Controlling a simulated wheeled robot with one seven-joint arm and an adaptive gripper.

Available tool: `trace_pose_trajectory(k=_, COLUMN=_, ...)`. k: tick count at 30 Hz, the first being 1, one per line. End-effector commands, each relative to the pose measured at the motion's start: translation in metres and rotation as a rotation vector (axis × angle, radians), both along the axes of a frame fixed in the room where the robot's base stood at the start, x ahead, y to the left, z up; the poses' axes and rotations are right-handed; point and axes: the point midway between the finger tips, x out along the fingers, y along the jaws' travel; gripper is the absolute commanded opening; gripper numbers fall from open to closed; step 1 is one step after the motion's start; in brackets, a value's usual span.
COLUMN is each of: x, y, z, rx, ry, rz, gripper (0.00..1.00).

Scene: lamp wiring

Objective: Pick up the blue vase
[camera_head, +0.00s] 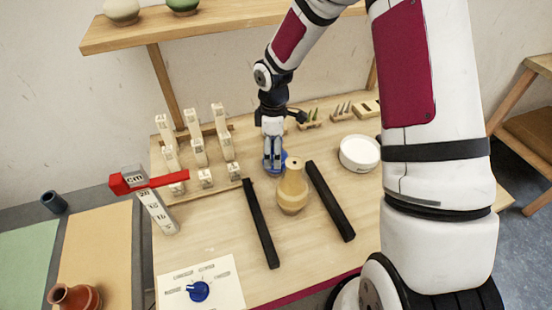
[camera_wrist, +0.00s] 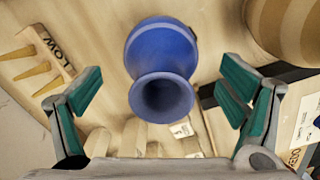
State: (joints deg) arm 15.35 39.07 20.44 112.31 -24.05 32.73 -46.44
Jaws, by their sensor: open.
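The blue vase (camera_wrist: 163,55) is in the upper middle of the wrist view, its dark mouth facing the camera. My gripper (camera_wrist: 162,78) is open, with one green-padded finger on each side of the vase and visible gaps to both. In the head view my gripper (camera_head: 273,160) points down over the back middle of the table. There it hides most of the vase (camera_head: 284,156), and only blue edges show around the fingers. I cannot tell how far the fingertips are above the tabletop.
A tan vase (camera_head: 292,188) stands close in front, between two black bars (camera_head: 261,223) (camera_head: 330,200). White blocks on a rack (camera_head: 198,150) are to the left. A white round dish (camera_head: 360,153) is to the right. Small pegged holders (camera_head: 310,118) stand behind.

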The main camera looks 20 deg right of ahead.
Motion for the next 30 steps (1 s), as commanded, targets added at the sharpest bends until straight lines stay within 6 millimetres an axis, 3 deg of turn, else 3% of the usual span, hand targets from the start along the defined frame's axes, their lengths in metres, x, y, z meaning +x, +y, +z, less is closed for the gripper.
trace_pose_trajectory(k=7, x=-0.004, y=-0.004, z=-0.032, rx=0.001, ry=0.002, rz=0.001, gripper=0.89)
trace_pose_trajectory(k=16, x=-0.003, y=-0.005, z=-0.037, rx=0.0, ry=0.0, rz=0.0, gripper=0.89)
trace_pose_trajectory(k=25, x=-0.003, y=-0.005, z=-0.037, rx=0.0, ry=0.0, rz=0.0, gripper=0.24)
trace_pose_trajectory(k=30, x=-0.003, y=-0.005, z=-0.037, rx=0.001, ry=-0.001, rz=0.0, gripper=0.23)
